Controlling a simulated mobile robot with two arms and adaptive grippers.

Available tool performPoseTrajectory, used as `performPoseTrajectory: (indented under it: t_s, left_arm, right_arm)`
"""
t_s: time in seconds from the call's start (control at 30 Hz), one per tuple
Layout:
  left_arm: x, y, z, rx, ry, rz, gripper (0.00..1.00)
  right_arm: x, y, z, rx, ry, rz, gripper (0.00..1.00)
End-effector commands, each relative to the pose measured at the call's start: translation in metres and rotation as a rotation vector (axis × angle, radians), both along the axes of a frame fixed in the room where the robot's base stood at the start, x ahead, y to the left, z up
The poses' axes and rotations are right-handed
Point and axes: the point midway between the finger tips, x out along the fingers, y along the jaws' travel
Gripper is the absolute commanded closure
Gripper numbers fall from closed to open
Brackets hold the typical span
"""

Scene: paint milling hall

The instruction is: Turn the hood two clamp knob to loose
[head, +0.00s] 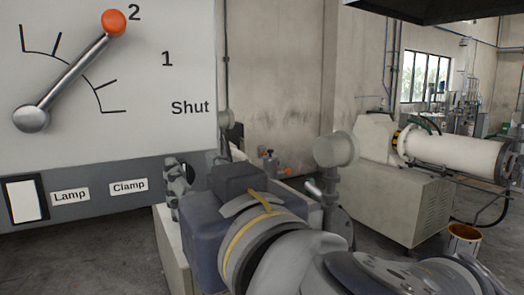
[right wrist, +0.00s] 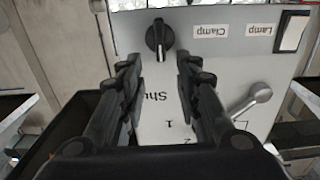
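The clamp knob (right wrist: 158,40) is a black bar-shaped knob on the grey panel face, beside the "Clamp" label in the right wrist view. Its bar stands about vertical in that picture, with a pale mark at the lower part; the labels there read upside down. My right gripper (right wrist: 157,66) is open, its two dark fingers apart, with the knob just beyond the gap between their tips. Nothing is between the fingers. In the head view the right gripper (head: 180,177) is beside the "Clamp" label (head: 129,186), and the knob is hidden there. My left gripper is out of view.
The panel carries a lever with an orange ball (head: 113,22) pointing toward "2", above "1" and "Shut". A white rocker switch (head: 26,199) sits left of the "Lamp" label (head: 70,196). A milling machine (head: 455,155) and an open can (head: 463,241) stand at right.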

Motion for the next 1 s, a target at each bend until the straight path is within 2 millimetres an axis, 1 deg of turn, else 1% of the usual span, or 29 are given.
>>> performPoseTrajectory:
  t_s: [0.03, 0.2, 0.3, 0.43, 0.67, 0.7, 0.73, 0.77, 0.8, 0.83, 1.0]
  left_arm:
    - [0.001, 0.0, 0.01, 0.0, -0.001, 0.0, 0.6]
    - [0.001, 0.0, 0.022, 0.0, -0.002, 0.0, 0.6]
    - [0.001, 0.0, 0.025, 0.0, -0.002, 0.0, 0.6]
    - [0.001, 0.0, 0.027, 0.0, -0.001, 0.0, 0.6]
    - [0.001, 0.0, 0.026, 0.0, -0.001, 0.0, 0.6]
    - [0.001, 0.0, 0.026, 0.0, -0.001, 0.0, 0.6]
    - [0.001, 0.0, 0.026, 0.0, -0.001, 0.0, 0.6]
    - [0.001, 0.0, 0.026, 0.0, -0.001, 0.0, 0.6]
    - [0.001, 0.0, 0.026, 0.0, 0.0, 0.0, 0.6]
    - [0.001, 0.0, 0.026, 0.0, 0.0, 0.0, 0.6]
    - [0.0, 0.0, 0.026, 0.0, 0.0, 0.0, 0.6]
  right_arm:
    - [0.009, 0.005, 0.005, -0.001, 0.004, -0.004, 0.69]
    - [0.031, 0.02, 0.004, 0.0, 0.002, -0.003, 0.69]
    - [0.038, 0.025, 0.002, 0.0, 0.001, -0.001, 0.69]
    - [0.043, 0.029, 0.001, 0.001, 0.001, -0.001, 0.69]
    - [0.043, 0.029, 0.0, 0.001, 0.0, 0.0, 0.69]
    - [0.043, 0.029, 0.0, 0.001, 0.0, 0.0, 0.74]
    - [0.043, 0.029, 0.0, 0.001, 0.0, 0.0, 0.8]
    - [0.043, 0.029, 0.0, 0.001, 0.0, 0.0, 0.87]
    - [0.043, 0.029, 0.0, 0.001, 0.0, 0.0, 0.96]
    - [0.043, 0.029, 0.0, 0.001, 0.0, 0.0, 1.0]
    - [0.043, 0.029, 0.0, 0.001, 0.0, 0.0, 1.0]
